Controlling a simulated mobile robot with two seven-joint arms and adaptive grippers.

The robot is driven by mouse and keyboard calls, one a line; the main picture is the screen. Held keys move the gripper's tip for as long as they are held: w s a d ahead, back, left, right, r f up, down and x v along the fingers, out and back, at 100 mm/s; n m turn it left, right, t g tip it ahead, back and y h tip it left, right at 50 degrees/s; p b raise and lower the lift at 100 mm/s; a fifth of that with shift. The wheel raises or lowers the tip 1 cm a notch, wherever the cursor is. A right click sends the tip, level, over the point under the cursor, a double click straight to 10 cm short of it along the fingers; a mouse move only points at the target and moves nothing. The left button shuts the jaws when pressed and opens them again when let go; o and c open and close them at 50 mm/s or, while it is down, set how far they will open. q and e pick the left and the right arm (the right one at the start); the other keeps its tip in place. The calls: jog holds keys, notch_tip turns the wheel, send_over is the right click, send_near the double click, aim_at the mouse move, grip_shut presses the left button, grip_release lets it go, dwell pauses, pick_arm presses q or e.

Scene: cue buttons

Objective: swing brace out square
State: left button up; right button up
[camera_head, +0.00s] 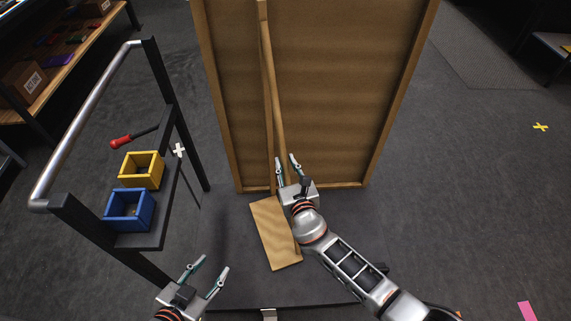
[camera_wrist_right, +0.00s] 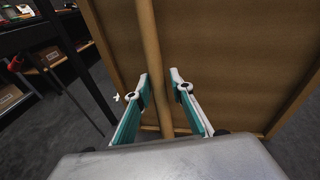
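The brace looks like a long round wooden pole (camera_head: 275,85) lying close along the back of a framed brown panel (camera_head: 330,90), slightly slanted. In the right wrist view the pole (camera_wrist_right: 150,40) runs down between the fingers of my right gripper (camera_wrist_right: 160,88). The two fingers stand apart on either side of it, with small gaps showing. In the head view my right gripper (camera_head: 287,163) is at the pole's lower part, whose end is hidden. My left gripper (camera_head: 208,271) is open and empty at the lower left, away from the panel.
A tan board (camera_head: 268,225) lies on the dark base (camera_head: 225,240) below the panel. A cart (camera_head: 160,90) at left holds a yellow bin (camera_head: 141,170), a blue bin (camera_head: 129,210) and a red-handled screwdriver (camera_head: 122,142).

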jog(key=shift+s+d, duration=0.25)
jog(key=shift+s, duration=0.35)
jog(key=v, duration=1)
jog(key=shift+s+r, duration=0.25)
jog(key=shift+s, duration=0.05)
jog(key=shift+d, duration=0.1)
